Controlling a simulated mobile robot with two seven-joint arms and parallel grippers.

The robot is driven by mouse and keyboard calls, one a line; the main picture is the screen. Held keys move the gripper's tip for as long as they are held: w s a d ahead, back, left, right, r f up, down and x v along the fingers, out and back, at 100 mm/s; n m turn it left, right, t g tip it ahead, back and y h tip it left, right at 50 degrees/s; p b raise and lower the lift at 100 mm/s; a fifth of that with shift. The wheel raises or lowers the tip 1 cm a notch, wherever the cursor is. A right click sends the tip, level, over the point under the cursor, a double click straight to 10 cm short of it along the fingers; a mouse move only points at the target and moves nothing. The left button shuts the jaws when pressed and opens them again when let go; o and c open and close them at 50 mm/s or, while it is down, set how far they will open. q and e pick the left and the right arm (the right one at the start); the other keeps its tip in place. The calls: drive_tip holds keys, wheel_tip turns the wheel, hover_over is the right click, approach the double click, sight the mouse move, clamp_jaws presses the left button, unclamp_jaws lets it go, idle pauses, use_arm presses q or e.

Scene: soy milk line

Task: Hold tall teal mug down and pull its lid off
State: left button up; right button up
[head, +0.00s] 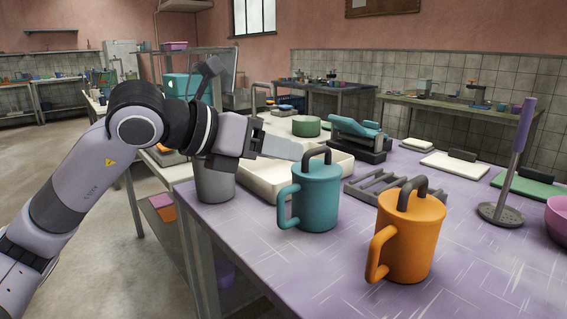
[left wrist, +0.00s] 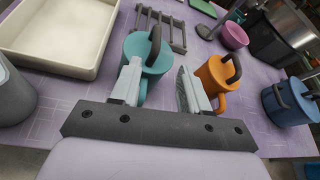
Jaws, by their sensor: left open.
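The teal mug (head: 316,200) stands upright on the purple table, with its teal lid (head: 317,172) on and a dark arched handle (head: 317,155) on top. Its side handle points left in the head view. My left gripper (head: 290,149) is at lid height, at the left and back of the mug. In the left wrist view, the open jaws (left wrist: 160,68) point toward the teal mug (left wrist: 135,45) and its dark lid handle (left wrist: 154,46). Nothing is seen held, and the left finger partly hides the mug. My right gripper is out of view.
An orange lidded mug (head: 411,235) stands close on the right. A cream tray (head: 258,184) and a grey rack (head: 370,190) are behind. A grey container (head: 214,181) stands at the left table edge. The table front is clear.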

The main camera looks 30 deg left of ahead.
sight(305, 154)
use_arm(q)
drive_tip(key=shift+w+a, duration=0.15)
drive_tip(key=shift+w, duration=0.3)
drive_tip(key=shift+x, duration=3.05)
drive_tip(key=shift+a, duration=0.1)
clamp_jaws()
drive_tip(key=shift+o, duration=0.2)
unclamp_jaws()
drive_tip(key=v, duration=0.7)
